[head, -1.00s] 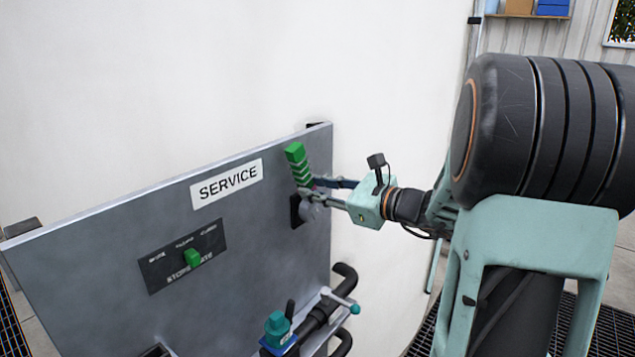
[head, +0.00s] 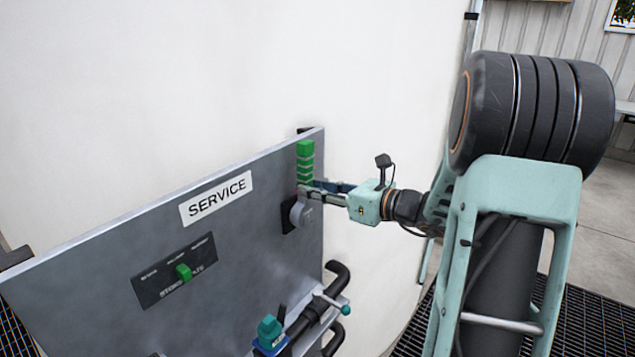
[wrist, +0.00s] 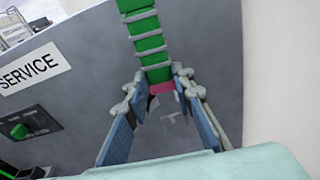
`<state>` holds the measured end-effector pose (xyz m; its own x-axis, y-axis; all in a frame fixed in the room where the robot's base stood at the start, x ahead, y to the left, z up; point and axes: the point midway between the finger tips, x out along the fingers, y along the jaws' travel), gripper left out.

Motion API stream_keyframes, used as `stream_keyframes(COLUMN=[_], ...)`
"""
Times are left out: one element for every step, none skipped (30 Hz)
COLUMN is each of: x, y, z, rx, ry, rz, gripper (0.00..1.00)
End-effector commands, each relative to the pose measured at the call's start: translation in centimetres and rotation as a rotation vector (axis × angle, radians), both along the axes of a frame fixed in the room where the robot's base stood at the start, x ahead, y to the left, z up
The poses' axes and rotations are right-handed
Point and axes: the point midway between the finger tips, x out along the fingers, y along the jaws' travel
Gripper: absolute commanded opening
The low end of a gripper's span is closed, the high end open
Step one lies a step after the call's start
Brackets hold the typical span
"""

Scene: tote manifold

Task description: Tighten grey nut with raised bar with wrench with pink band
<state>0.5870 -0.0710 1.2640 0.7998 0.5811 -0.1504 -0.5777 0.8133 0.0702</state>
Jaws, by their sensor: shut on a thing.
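The wrench has a green handle (head: 305,163) with grey ridges. It stands nearly upright near the panel's right edge. In the wrist view the green handle (wrist: 147,40) runs up from between my fingers, and the pink band (wrist: 162,87) shows just below it. My gripper (head: 312,189) is shut on the wrench near the band; its fingertips also show in the wrist view (wrist: 160,82). Below the handle, a grey rounded part (head: 301,212) sits in front of a dark square plate (head: 288,216). The grey nut and its raised bar cannot be made out.
The grey panel (head: 250,245) carries a SERVICE label (head: 216,199) and a dark plate with a green knob (head: 184,272). Below are black pipes (head: 340,282) and a teal-capped valve (head: 269,328). A white wall (head: 380,130) stands behind and right of the panel.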

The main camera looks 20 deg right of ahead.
Motion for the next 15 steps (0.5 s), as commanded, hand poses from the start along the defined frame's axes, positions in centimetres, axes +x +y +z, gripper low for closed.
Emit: stream_keyframes(x=[0.1,0.0,0.0,0.0,-0.1,-0.2,-0.4,-0.5,-0.7,-0.9,-1.0,-1.2,-1.4,-1.5,-1.7], y=[0.2,0.2,0.1,0.0,0.0,-0.2,-0.3,-0.4,-0.5,-0.6,-0.7,-0.9,-1.0,-1.1,-1.2], z=[0.4,0.3,0.2,0.2,0.2,0.2,0.2,0.2,0.2,0.1,0.1,0.1,0.2,0.2,0.2], rx=[0.024,0.019,0.018,0.017,0.017,0.016,0.015,0.015,0.015,0.015,0.015,0.014,0.014,0.014,0.014], ry=[0.011,0.007,0.007,0.006,0.006,0.005,0.006,0.006,0.007,0.007,0.007,0.006,0.006,0.006,0.006], rz=[0.002,0.003,0.002,0.001,0.000,-0.001,-0.001,-0.001,-0.001,-0.001,-0.001,0.000,-0.001,-0.001,-0.001], gripper=[0.00,0.00,0.00,0.00,0.00,0.00,0.00,0.00,0.00,0.00,0.00,0.00,0.00,0.00,0.00])
